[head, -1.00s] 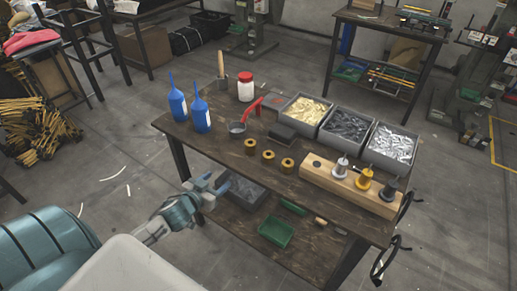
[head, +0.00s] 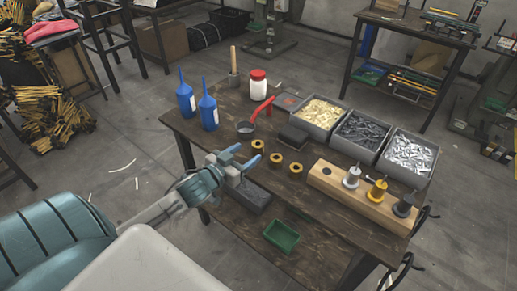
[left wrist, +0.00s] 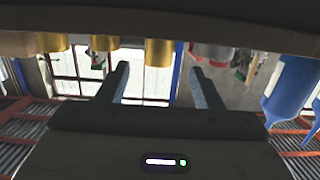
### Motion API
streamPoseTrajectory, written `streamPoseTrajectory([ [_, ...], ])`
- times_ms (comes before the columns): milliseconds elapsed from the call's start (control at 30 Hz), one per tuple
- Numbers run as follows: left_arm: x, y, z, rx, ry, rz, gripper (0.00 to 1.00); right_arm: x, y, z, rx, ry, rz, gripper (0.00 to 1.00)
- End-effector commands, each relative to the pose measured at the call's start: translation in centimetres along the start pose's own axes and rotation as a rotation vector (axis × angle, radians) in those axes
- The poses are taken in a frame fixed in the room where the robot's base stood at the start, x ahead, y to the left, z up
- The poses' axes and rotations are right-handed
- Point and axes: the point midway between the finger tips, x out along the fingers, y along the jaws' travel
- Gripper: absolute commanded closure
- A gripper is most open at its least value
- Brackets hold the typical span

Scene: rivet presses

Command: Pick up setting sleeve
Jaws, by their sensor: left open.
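Three short brass cylinders with dark centre holes stand in a row on the dark wooden table: the left one (head: 258,146), the middle one (head: 276,160) and the right one (head: 296,170). They look like the sleeves. My left gripper (head: 245,155) is open and empty at the table's front edge, beside the left cylinder. In the left wrist view the scene is upside down, and one brass cylinder (left wrist: 158,52) shows between the open fingers (left wrist: 159,72), beyond their tips. Two others show to its left. My right gripper is not in view.
A wooden block (head: 335,190) with silver, yellow and dark upright tools stands on the right. Grey bins (head: 358,153) of rivets stand behind.

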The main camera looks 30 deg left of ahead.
Motion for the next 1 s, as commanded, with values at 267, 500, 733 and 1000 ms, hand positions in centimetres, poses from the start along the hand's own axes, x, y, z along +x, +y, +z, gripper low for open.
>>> streamPoseTrajectory([
  [267,2.8,0.0,0.0,-0.002,0.000,-0.001,0.40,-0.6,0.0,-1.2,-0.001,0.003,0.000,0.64],
  [500,4.4,0.1,-0.1,-0.004,0.002,-0.001,0.40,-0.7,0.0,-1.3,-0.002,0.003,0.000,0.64],
  [733,7.5,0.2,0.0,-0.003,0.000,-0.002,0.40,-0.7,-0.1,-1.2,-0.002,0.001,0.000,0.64],
  [1000,8.1,0.2,0.0,0.000,-0.001,-0.001,0.40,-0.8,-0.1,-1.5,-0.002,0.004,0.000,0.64],
])
